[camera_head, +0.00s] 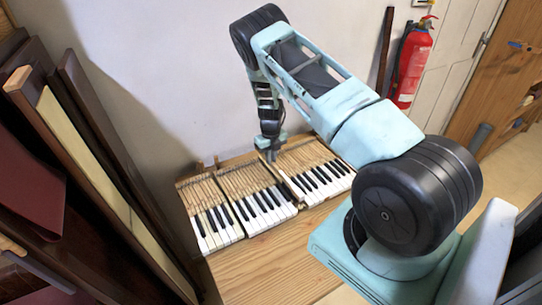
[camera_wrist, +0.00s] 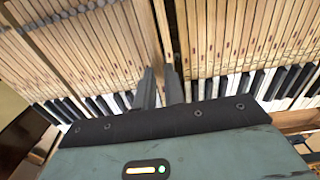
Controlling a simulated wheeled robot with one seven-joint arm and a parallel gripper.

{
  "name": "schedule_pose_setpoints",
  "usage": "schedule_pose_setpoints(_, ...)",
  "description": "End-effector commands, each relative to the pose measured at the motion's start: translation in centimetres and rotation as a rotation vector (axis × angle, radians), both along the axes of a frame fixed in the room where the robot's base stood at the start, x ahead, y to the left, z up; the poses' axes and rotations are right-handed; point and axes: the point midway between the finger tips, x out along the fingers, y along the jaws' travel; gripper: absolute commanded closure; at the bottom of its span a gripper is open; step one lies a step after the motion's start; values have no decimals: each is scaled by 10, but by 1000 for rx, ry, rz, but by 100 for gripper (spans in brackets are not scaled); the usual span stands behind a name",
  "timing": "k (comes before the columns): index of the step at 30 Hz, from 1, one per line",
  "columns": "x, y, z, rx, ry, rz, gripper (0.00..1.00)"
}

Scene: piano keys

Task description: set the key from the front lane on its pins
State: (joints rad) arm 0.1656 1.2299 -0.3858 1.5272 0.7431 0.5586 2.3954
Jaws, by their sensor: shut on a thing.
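My gripper (camera_head: 270,156) is over the back part of the keyboard, at the dark gap between the middle and right key blocks. In the wrist view its two dark fingers (camera_wrist: 161,88) are close together and shut on a narrow wooden key (camera_wrist: 163,32), whose pale shaft runs away from the fingers. The key's front end is hidden by the fingers and the gripper body. In the head view the held key is too small to make out. I cannot tell whether it touches its pins, which are hidden.
Key blocks with white and black keys stand at the left (camera_head: 208,212), middle (camera_head: 262,205) and right (camera_head: 318,172). Neighbouring key shafts are close on both sides of my fingers. The wooden bench top (camera_head: 270,262) is bare in front. Dark panels lean at the left.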

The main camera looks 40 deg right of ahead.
Motion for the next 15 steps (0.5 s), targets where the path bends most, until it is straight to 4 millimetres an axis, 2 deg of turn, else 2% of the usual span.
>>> schedule_pose_setpoints(15,0,0,-40,0,0,1,100)
